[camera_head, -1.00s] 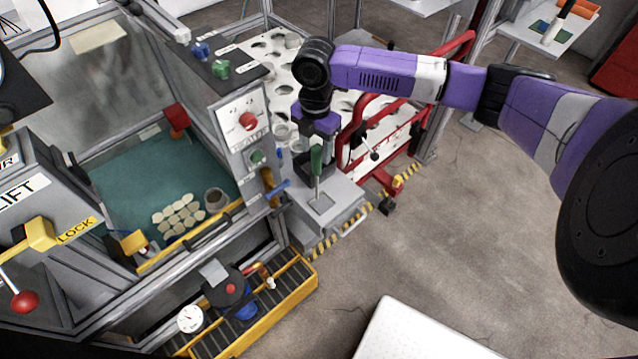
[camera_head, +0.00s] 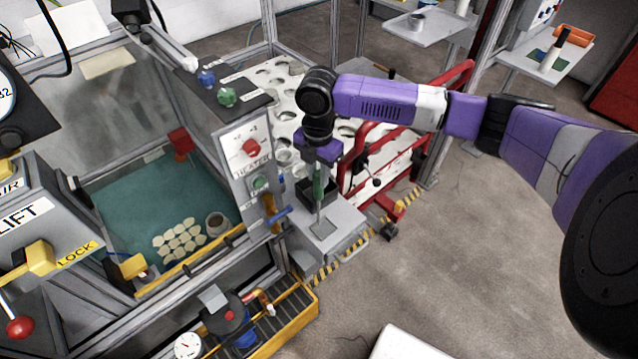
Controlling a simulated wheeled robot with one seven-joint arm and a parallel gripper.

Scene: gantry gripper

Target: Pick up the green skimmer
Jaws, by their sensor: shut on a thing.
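A red frame (camera_head: 352,150) stands on the right. Floor at the right is clear.

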